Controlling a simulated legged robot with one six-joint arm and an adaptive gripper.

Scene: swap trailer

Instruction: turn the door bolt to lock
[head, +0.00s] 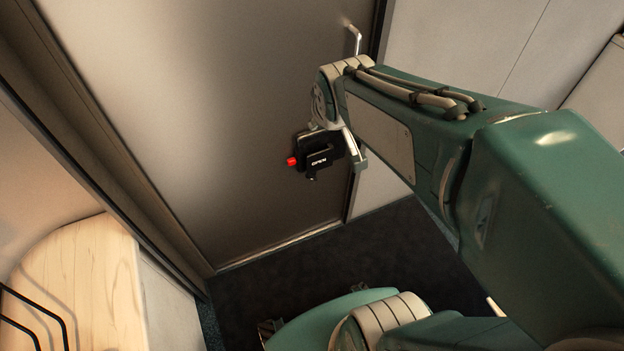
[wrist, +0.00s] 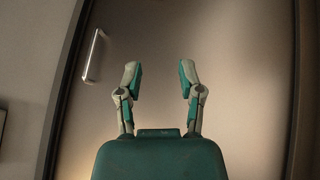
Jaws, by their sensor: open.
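The door (head: 210,120) is a plain grey-brown panel that fills the middle of the head view, and it also fills most of the wrist view (wrist: 235,60). A silver bar handle (head: 356,40) stands near its right edge at the top of the head view. In the wrist view the handle (wrist: 93,56) is upright, left of my fingers. My gripper (wrist: 159,76) is open and empty, with both fingers apart and bare door behind the gap. I cannot make out a separate bolt in either view. In the head view my arm hides the fingertips and part of the door edge.
A dark door frame (head: 378,30) runs along the door's right side. A light wooden counter (head: 100,265) with black wire pieces (head: 40,310) stands at lower left. Dark floor (head: 300,262) lies below the door. Pale wall panels (head: 470,40) are at upper right.

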